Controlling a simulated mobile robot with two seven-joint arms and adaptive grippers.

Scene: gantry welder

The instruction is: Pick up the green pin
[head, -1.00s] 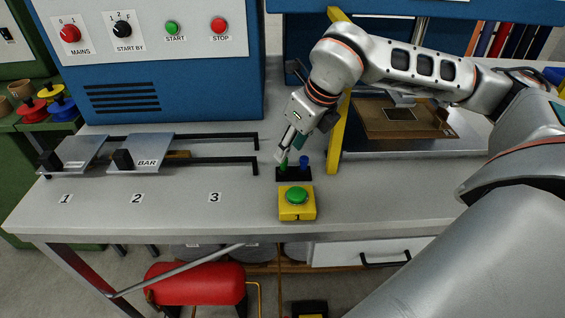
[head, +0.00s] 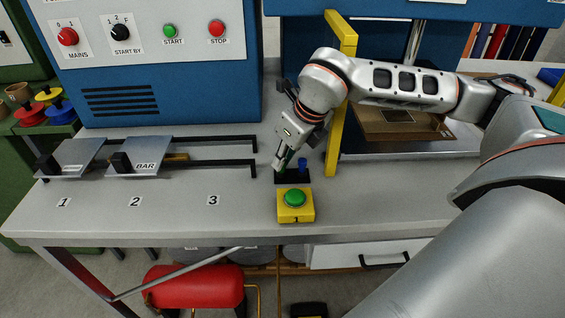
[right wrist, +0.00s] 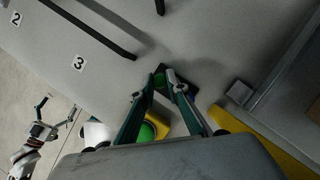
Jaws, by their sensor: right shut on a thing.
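My right gripper (head: 280,165) is at the black holder block (head: 292,179) on the bench, pointing down. It is shut on the green pin (right wrist: 159,80), whose green top shows between the fingertips in the right wrist view. In the head view the fingers hide the green pin. I cannot tell whether the pin is still seated in the block. A blue pin (head: 302,164) stands upright in the block, just right of the fingers. My left gripper (right wrist: 55,112) shows small at the left of the right wrist view, over the floor, with its fingers apart.
A yellow box with a green button (head: 295,198) stands just in front of the block. A yellow post (head: 342,90) rises close to the right of the gripper. The bench front around number 3 is clear.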

